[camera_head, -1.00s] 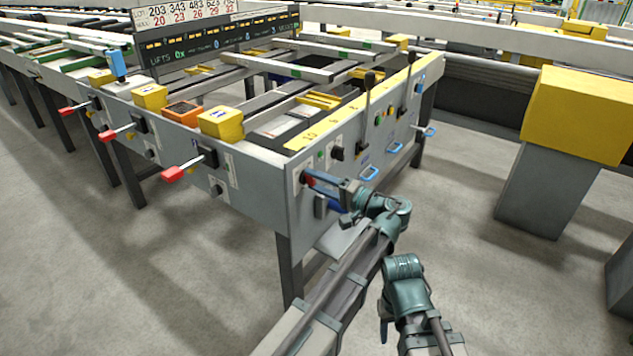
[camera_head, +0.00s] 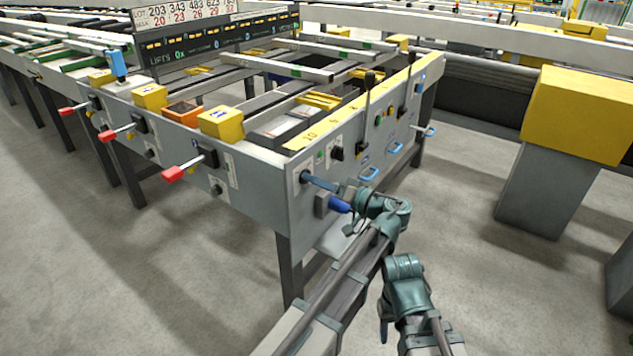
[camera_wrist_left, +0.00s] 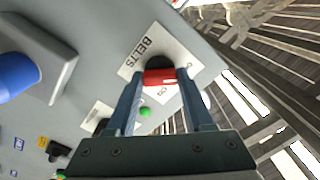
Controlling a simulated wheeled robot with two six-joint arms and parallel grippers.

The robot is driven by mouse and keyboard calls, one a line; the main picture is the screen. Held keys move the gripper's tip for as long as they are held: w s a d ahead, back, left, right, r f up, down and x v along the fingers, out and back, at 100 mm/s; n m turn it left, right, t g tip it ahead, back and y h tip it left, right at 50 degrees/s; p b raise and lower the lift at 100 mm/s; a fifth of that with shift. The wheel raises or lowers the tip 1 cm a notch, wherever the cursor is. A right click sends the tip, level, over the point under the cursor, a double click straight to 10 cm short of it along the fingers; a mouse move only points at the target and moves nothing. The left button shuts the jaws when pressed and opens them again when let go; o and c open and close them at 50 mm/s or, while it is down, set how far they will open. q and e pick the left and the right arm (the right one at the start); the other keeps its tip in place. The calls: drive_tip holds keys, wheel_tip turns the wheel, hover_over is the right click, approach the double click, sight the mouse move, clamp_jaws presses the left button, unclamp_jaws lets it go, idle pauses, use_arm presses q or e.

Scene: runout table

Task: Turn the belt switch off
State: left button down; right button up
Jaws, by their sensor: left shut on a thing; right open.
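The belt switch shows in the left wrist view as a red handle (camera_wrist_left: 160,77) with a dark hub, on a white plate lettered BELTS (camera_wrist_left: 146,48). My left gripper (camera_wrist_left: 159,78) has its two fingers closed on the sides of the red handle. In the head view my left gripper (camera_head: 313,181) is against the left part of the table's end panel, and its fingers cover the red handle. Only the dark hub (camera_head: 303,177) shows there. My right gripper (camera_head: 384,323) is open and empty, low in front of the table and clear of the panel.
A blue handle (camera_head: 340,204) sticks out below my left gripper; it also shows in the left wrist view (camera_wrist_left: 17,75). Black knobs, levers and blue pulls line the end panel (camera_head: 375,140). Red-tipped levers (camera_head: 174,173) project from the left side.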

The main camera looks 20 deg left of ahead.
idle(0.4)
use_arm(q)
drive_tip(key=shift+c, duration=1.4)
unclamp_jaws()
